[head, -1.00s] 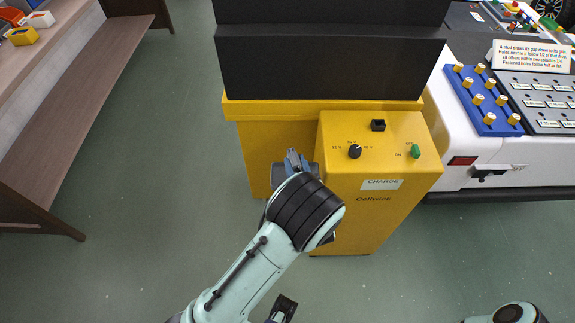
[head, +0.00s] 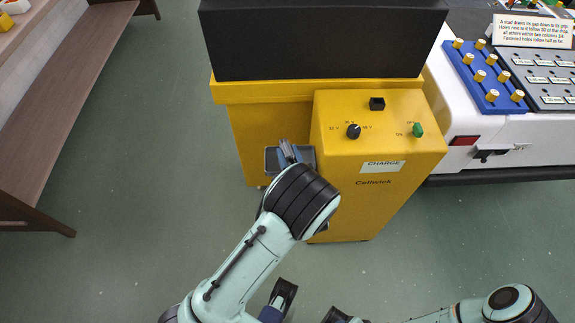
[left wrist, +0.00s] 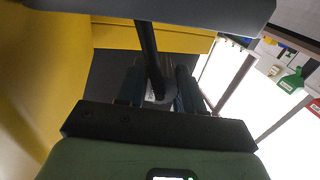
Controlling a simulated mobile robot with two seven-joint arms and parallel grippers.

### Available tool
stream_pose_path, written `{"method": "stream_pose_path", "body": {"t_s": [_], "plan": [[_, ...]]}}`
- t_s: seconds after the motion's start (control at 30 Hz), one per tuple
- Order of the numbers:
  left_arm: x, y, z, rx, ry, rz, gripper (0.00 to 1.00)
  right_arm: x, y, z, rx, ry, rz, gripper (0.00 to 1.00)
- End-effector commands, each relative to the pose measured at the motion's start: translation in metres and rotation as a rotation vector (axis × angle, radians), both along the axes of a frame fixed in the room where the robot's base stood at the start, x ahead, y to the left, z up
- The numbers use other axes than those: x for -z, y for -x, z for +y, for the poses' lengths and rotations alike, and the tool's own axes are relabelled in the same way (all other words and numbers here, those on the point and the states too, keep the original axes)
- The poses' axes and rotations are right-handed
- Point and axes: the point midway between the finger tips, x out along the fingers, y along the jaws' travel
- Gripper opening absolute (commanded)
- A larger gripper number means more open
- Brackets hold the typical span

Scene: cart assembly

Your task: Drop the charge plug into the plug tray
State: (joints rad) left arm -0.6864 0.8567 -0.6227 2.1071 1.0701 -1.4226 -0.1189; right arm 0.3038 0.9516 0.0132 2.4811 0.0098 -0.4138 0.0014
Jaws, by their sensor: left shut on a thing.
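My left gripper (head: 289,153) is at the left side of the yellow charger, over a small grey tray (head: 270,161) fixed there, which looks like the plug tray. In the left wrist view its dark fingers (left wrist: 160,92) are closed around a dark piece with a black stem (left wrist: 147,42), which looks like the charge plug. In the head view the plug is hidden by the gripper and wrist. Whether the plug touches the tray cannot be told.
The yellow charger (head: 372,215) has a black knob (head: 354,131), a green switch (head: 417,130) and a black socket (head: 377,103). A white cart with a blue peg board (head: 482,78) stands right. A brown bench (head: 60,100) is at left. Floor between is clear.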

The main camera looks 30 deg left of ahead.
Motion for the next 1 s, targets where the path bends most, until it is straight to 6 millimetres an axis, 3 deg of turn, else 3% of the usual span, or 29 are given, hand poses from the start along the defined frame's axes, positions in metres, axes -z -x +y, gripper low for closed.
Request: {"method": "stream_pose_path", "body": {"t_s": [0.17, 0.2, 0.3, 0.67, 1.0], "plan": [[-0.001, 0.0, 0.0, 0.0, -0.001, -0.002, 0.0, -0.001, 0.0, 0.0, -0.001, -0.001, -0.001, 0.47], [-0.001, 0.0, 0.0, 0.0, -0.001, -0.002, 0.4, -0.001, 0.0, 0.0, -0.001, -0.001, -0.001, 0.47], [-0.001, 0.0, 0.0, 0.0, 0.0, -0.001, 0.66, -0.001, 0.0, 0.0, -0.001, -0.001, -0.001, 0.47], [-0.001, 0.003, -0.004, 0.001, 0.001, 0.001, 0.66, -0.001, 0.0, 0.0, -0.001, -0.001, 0.0, 0.47], [-0.001, 0.047, -0.053, 0.006, 0.001, 0.001, 0.66, -0.002, 0.0, 0.0, -0.001, -0.001, 0.002, 0.47]]}}
